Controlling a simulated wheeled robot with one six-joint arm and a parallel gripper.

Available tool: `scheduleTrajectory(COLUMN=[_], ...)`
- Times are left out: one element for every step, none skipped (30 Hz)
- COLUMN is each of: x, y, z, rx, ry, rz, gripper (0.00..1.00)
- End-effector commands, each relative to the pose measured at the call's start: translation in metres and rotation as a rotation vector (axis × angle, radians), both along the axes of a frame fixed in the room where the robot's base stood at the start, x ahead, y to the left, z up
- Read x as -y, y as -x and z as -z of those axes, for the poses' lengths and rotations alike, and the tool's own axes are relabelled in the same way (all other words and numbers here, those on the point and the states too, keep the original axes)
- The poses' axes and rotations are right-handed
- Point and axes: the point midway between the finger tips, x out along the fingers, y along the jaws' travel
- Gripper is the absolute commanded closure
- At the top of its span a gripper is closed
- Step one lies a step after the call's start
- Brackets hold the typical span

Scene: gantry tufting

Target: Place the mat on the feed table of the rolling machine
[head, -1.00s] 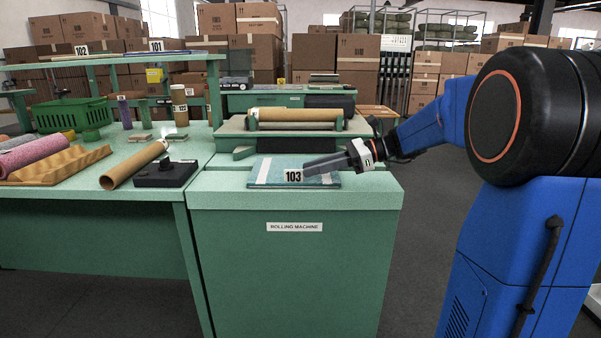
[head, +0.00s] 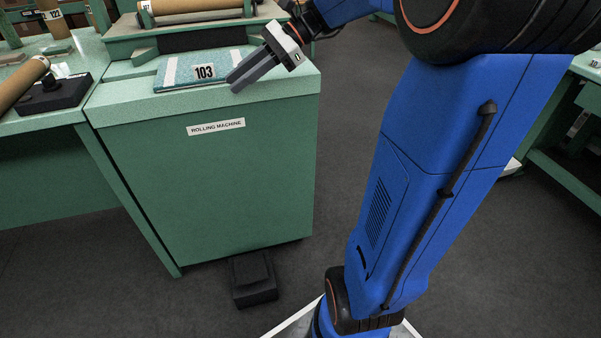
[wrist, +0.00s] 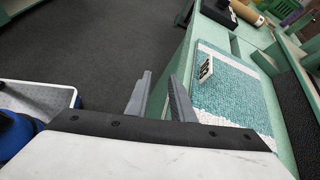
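The mat (head: 236,62) is teal with white stripes and bears a 103 tag (head: 204,72). It lies flat on the feed table (head: 290,84) of the green rolling machine (head: 215,185), in front of the roller. My gripper (head: 233,84) is beside the mat's right front corner in the head view. In the wrist view, my gripper's two fingers (wrist: 160,77) stand apart with nothing between them, and the mat (wrist: 235,92) is right of them. Whether a finger touches the mat's edge is unclear.
A cardboard roll (head: 22,84) and a black block (head: 55,95) are on the bench at left. A black pedal-like box (head: 253,279) is on the floor before the machine. Another green table (head: 570,165) stands at right. Open floor lies between.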

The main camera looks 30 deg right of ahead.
Motion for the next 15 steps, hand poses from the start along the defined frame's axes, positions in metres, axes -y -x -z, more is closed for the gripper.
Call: scheduleTrajectory(x=[-0.013,-0.018,-0.024,-0.027,-0.030,-0.033,-0.035,-0.036,-0.038,-0.038,-0.038,-0.037,-0.036,-0.034,-0.032], y=[0.020,0.029,0.043,0.052,0.062,0.075,0.085,0.094,0.107,0.116,0.124,0.136,0.144,0.152,0.163], z=[0.009,0.015,0.024,0.030,0.036,0.044,0.051,0.057,0.064,0.071,0.076,0.084,0.089,0.095,0.101], rx=[0.040,0.066,0.098,0.123,0.150,0.184,0.210,0.238,0.274,0.301,0.330,0.366,0.396,0.424,0.463], ry=[0.074,0.119,0.177,0.221,0.265,0.323,0.367,0.410,0.465,0.507,0.549,0.605,0.646,0.687,0.740], rz=[-0.049,-0.076,-0.117,-0.148,-0.179,-0.223,-0.257,-0.291,-0.339,-0.375,-0.413,-0.464,-0.503,-0.543,-0.599], gripper=[0.78,0.78,0.78,0.78,0.78,0.78,0.78,0.78,0.78,0.78,0.78,0.78,0.78,0.78,0.78])
